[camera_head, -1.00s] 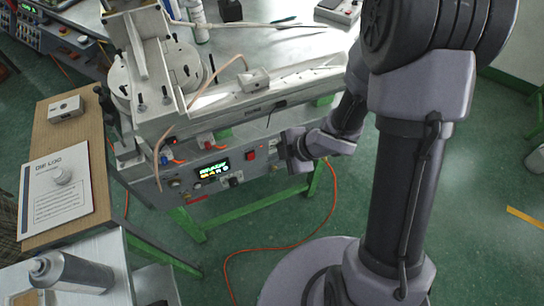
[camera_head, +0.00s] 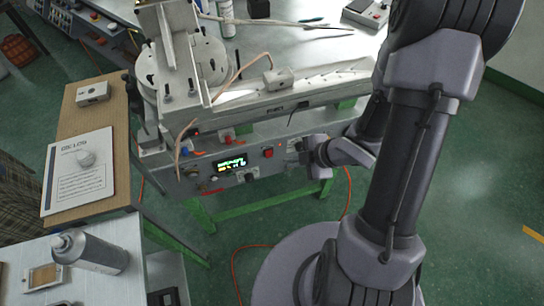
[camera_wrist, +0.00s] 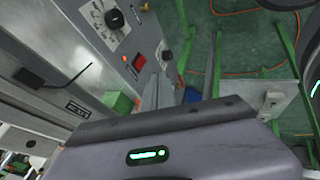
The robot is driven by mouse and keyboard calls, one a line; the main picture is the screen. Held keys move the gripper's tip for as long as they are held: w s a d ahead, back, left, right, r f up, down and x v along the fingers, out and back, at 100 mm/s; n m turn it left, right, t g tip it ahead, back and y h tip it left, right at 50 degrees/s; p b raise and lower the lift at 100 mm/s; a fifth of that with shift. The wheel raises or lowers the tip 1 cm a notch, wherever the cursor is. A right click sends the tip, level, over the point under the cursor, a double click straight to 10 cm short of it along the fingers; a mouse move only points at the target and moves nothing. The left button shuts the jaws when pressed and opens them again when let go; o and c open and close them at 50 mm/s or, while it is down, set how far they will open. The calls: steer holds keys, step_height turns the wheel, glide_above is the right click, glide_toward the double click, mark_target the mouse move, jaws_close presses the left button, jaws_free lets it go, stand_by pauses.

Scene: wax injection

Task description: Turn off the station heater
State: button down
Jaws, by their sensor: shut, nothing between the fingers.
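The station's front control panel (camera_head: 210,178) shows in the head view, with a lit green and yellow display (camera_head: 230,164), knobs and a red square switch (camera_head: 268,153). The display text is too small to read. In the wrist view the red switch (camera_wrist: 137,62) and a black knob (camera_wrist: 114,18) on a white dial plate are seen close up. My gripper (camera_head: 304,150) is shut and empty at the right end of the panel, right of the red switch. In the wrist view its fingers (camera_wrist: 152,92) point toward the panel near the switch; contact cannot be told.
The machine's tabletop (camera_head: 300,45) and a grey box with a cable (camera_head: 278,78) are above the panel. An orange cable (camera_head: 237,265) lies on the green floor.

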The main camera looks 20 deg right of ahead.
mark_target(267, 156)
steer(key=shift+w+a+f+b, duration=0.6)
steer(key=shift+w+f+b, duration=0.3)
steer(key=shift+w+f, duration=0.55)
steer(key=shift+w+a+f+b, duration=0.65)
steer(key=shift+w+f+b, duration=0.25)
steer(key=shift+w+f, duration=0.5)
steer(key=shift+w+a+f+b, duration=0.6)
steer(key=shift+w+f+b, duration=0.3)
steer(key=shift+w+f, duration=0.55)
steer(key=shift+s+f, duration=0.1)
steer(key=shift+s, duration=0.05)
steer(key=shift+w+f, duration=0.15)
steer(key=shift+w, duration=0.05)
steer(key=shift+r+p, duration=0.9)
